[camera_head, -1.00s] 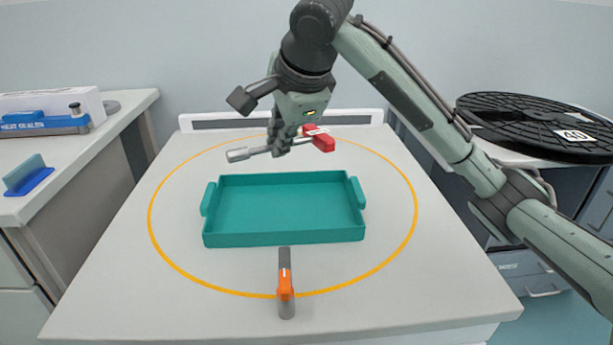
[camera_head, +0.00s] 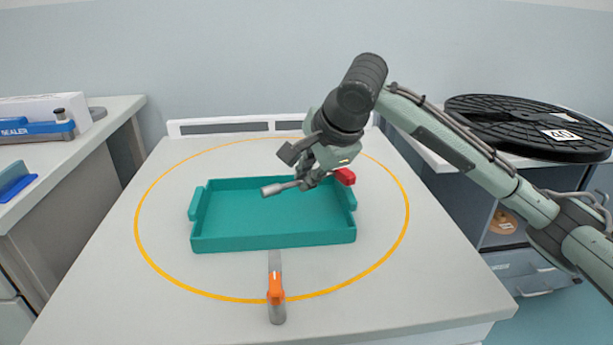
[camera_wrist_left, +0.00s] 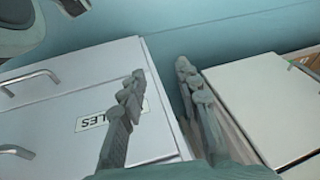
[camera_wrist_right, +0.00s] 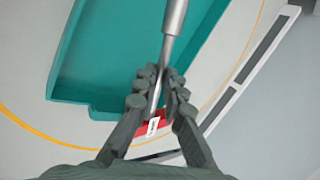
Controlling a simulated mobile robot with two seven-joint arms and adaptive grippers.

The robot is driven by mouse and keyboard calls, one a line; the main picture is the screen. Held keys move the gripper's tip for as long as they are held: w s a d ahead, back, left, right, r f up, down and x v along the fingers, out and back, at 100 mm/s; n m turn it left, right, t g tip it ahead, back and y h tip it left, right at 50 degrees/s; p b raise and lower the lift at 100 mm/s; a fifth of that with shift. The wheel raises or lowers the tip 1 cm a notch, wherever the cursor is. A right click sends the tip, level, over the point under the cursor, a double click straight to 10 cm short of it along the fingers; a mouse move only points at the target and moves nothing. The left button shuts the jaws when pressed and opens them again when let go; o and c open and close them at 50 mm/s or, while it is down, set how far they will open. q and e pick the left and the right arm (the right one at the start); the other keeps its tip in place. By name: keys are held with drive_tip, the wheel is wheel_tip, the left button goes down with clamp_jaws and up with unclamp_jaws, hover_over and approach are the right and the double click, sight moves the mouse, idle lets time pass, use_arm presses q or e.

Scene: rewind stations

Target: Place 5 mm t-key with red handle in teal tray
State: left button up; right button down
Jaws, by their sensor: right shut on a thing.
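The t-key with a red handle (camera_head: 344,176) is held in my right gripper (camera_head: 312,180). Its grey shaft points left over the right part of the teal tray (camera_head: 272,241), above the tray floor. In the right wrist view the fingers (camera_wrist_right: 160,88) are shut around the shaft (camera_wrist_right: 174,25), with the red handle (camera_wrist_right: 152,128) showing behind them and the tray wall (camera_wrist_right: 75,87) to the left. The tray looks empty. My left gripper (camera_wrist_left: 160,80) shows only in the left wrist view, with its fingers apart and nothing between them.
An orange-and-grey tool (camera_head: 276,290) lies in front of the tray on the table (camera_head: 130,290), near an orange ring line. A black reel (camera_head: 525,125) sits on the right counter. A blue sealer (camera_head: 35,130) stands on the left counter.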

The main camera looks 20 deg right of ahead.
use_arm(q)
drive_tip(key=shift+f, duration=0.1)
use_arm(e)
drive_tip(key=shift+f, duration=0.55)
drive_tip(key=c, duration=1.6)
unclamp_jaws()
use_arm(q)
drive_tip(key=shift+d+f, duration=0.2)
drive_tip(key=shift+f, duration=0.5)
drive_tip(key=shift+r, duration=0.1)
